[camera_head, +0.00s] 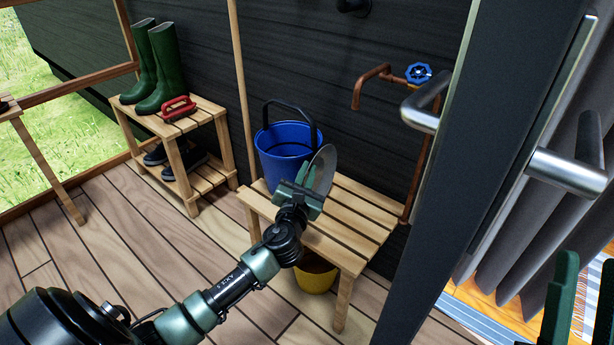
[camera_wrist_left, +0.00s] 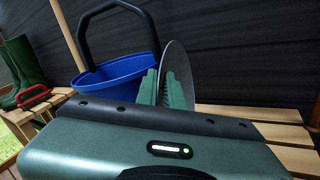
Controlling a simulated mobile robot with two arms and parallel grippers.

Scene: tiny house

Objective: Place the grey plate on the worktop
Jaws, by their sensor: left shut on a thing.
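The grey plate (camera_head: 323,168) is held on edge, nearly upright, above the slatted wooden bench (camera_head: 355,215). My left gripper (camera_head: 308,192) is shut on the plate's lower rim. In the left wrist view the plate (camera_wrist_left: 178,62) stands between the green fingers (camera_wrist_left: 168,92), beside the blue bucket. I cannot tell whether the plate touches the bench. My right gripper (camera_head: 582,305) shows at the lower right corner, its green fingers apart and nothing seen between them. No surface that is clearly a worktop shows.
A blue bucket (camera_head: 285,150) stands on the bench close behind the plate. A yellow bucket (camera_head: 315,275) is under it. A shoe rack (camera_head: 205,105) with green boots (camera_head: 168,65) and a red-handled brush (camera_head: 178,107) is at left. An open door (camera_head: 480,150) with metal handles is at right.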

